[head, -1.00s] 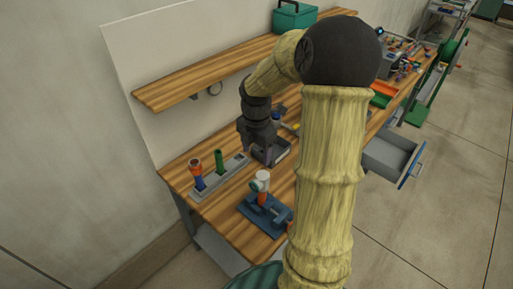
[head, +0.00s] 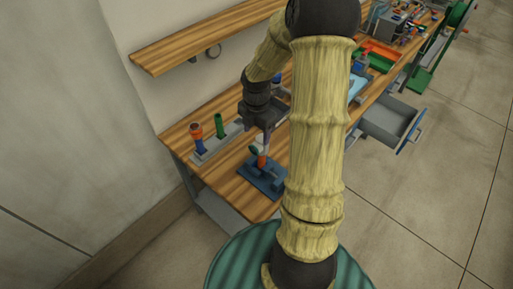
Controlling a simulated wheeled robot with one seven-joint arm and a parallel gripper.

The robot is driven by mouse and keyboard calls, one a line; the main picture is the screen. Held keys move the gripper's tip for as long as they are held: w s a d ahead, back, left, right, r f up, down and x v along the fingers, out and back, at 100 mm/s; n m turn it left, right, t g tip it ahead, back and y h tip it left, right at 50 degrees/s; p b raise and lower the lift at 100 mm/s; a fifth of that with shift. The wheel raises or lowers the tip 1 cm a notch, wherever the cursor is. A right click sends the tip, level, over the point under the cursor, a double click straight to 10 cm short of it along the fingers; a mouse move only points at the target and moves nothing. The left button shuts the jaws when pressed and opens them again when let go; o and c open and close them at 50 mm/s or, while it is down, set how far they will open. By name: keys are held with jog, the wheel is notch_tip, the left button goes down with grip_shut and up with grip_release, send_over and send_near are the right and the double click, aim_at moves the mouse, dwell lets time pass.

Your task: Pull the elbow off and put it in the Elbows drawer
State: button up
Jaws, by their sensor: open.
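A whitish fitting, which looks like the elbow (head: 256,150), sits on top of an orange upright piece (head: 262,162) in a blue fixture (head: 262,185) near the bench's front edge. My gripper (head: 266,143) points down right at the fitting, overlapping it in view. It is open, and I cannot tell whether the fingers touch the fitting. A grey drawer (head: 412,138) stands pulled out from the bench on the right. I cannot read any label on it. My arm hides part of the bench between fixture and drawer.
A grey rack (head: 214,148) with orange-blue (head: 197,137) and green (head: 219,126) upright pieces stands left of the fixture. A wooden shelf (head: 200,40) runs along the wall above. An orange tray (head: 382,50) lies farther along the bench. Floor right of the drawer is clear.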

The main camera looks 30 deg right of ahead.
aim_at(257, 144)
notch_tip(257, 144, down, 9)
jog(key=shift+p, duration=0.6)
jog(key=shift+f, duration=0.35)
jog(key=shift+s, duration=0.1)
jog(key=shift+c, duration=0.4)
jog(key=c, duration=1.3)
jog(key=shift+r, duration=0.15)
jog(key=shift+r+p, duration=2.9)
jog(key=shift+p, duration=0.05)
